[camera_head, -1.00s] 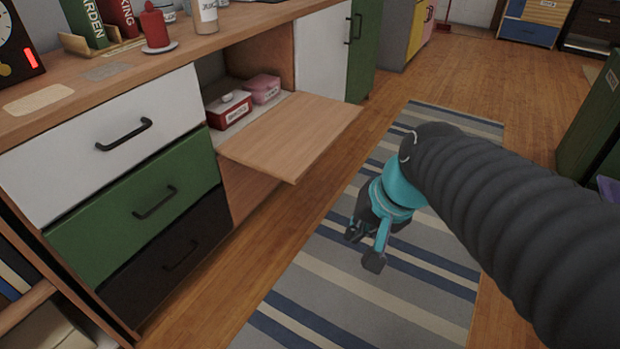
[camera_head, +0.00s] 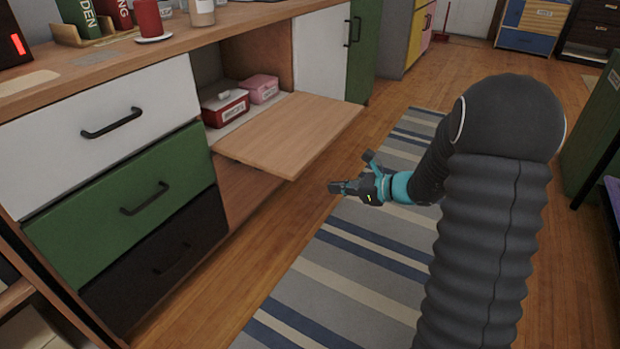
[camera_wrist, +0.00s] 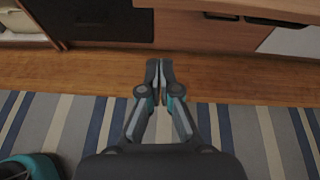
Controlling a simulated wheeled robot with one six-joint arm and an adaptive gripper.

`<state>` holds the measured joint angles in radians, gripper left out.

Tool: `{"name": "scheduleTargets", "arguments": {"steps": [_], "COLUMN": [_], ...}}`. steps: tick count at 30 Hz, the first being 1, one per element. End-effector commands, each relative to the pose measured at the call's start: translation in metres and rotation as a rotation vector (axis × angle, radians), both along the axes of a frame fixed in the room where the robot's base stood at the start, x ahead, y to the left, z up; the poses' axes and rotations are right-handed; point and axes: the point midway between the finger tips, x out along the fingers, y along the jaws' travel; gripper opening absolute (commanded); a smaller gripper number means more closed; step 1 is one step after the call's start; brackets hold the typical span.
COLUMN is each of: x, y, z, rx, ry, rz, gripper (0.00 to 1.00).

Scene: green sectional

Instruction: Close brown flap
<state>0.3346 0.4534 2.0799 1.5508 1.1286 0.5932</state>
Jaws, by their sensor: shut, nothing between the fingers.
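The brown flap (camera_head: 290,135) is folded down and juts out level from the cabinet, with an open compartment behind it. My gripper (camera_head: 335,187) is in front of the flap's right part, lower than it, and points left toward the cabinet. It is apart from the flap. In the wrist view my gripper (camera_wrist: 159,68) has its fingertips together with nothing between them. A light brown edge along the top right of the wrist view (camera_wrist: 260,8) looks like the flap.
A red box (camera_head: 225,107) and a pink box (camera_head: 261,88) sit inside the compartment. White, green and dark drawers (camera_head: 145,205) stand left of it. A striped rug (camera_head: 330,280) covers the floor in front. A green cabinet (camera_head: 595,150) stands at the right.

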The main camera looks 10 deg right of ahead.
Motion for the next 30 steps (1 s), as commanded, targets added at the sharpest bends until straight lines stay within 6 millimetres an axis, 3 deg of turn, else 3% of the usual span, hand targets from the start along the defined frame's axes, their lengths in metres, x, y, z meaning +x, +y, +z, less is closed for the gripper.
{"name": "scheduleTargets", "arguments": {"steps": [4,8,24,30], "x": [0.013,0.019,0.070,0.070], "y": [-0.010,-0.005,0.067,0.065], "z": [-0.014,-0.018,-0.050,-0.019], "rx": [0.056,0.065,0.063,0.062], "ry": [0.029,0.034,0.033,0.029], "rz": [-0.059,-0.069,-0.065,-0.068], "gripper": [0.00,0.00,0.00,0.00]}}
